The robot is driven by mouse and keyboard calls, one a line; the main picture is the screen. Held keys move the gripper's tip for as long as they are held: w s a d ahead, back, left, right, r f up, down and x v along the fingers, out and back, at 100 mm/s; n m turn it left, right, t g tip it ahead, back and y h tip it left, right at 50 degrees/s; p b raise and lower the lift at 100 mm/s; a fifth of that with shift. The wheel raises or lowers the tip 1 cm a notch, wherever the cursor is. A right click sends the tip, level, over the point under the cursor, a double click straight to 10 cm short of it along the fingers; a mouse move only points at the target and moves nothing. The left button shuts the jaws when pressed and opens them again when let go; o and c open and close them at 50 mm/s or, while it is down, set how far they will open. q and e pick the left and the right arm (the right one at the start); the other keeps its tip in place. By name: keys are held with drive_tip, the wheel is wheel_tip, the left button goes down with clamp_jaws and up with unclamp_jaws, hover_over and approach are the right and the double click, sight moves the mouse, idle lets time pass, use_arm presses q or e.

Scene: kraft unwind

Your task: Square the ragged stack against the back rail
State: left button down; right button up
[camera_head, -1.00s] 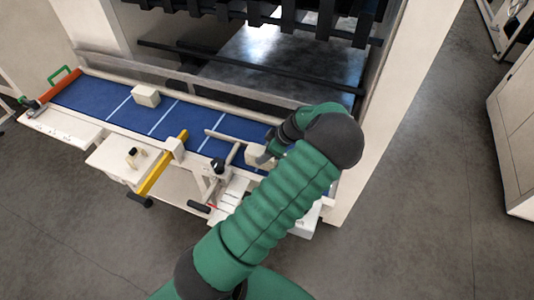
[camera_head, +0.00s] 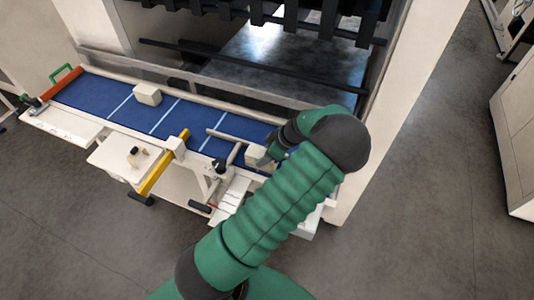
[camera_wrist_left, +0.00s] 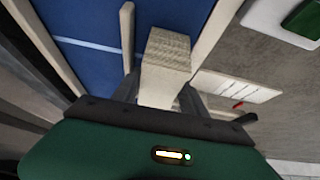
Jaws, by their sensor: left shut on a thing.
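My left gripper (camera_head: 268,154) reaches over the right end of the blue bed (camera_head: 100,95). It is shut on a cream stack (camera_head: 257,160) with a finely layered face; the stack shows between the fingers in the left wrist view (camera_wrist_left: 166,52). The gripper and arm partly hide it in the head view. A long cream rail (camera_head: 200,101) runs along the back of the bed. In the wrist view a gap of blue bed lies between the held stack and this rail (camera_wrist_left: 48,45). My right gripper is not in view.
A second cream block (camera_head: 147,94) sits near the back rail on the left. A thin cream bar (camera_head: 222,137) lies left of the held stack. A yellow bar (camera_head: 163,162) crosses the front edge. The dark machine opening (camera_head: 270,60) is behind.

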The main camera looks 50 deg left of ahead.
use_arm(q)
drive_tip(key=c, duration=1)
unclamp_jaws()
drive_tip(key=shift+s+d+f, duration=0.2)
drive_tip(key=shift+s+f, duration=0.2)
drive_tip(key=shift+s, duration=0.1)
drive_tip(key=o, duration=0.5)
drive_tip(key=shift+a+r, duration=0.1)
drive_tip(key=shift+a, duration=0.05)
drive_tip(key=shift+w+a, duration=0.1)
drive_tip(key=shift+r, duration=0.1)
drive_tip(key=shift+w, duration=0.15)
drive_tip(key=b+v, duration=0.3)
drive_tip(key=v, duration=1.3)
drive_tip(key=shift+w+r, duration=0.15)
drive_tip(key=shift+r, duration=0.15)
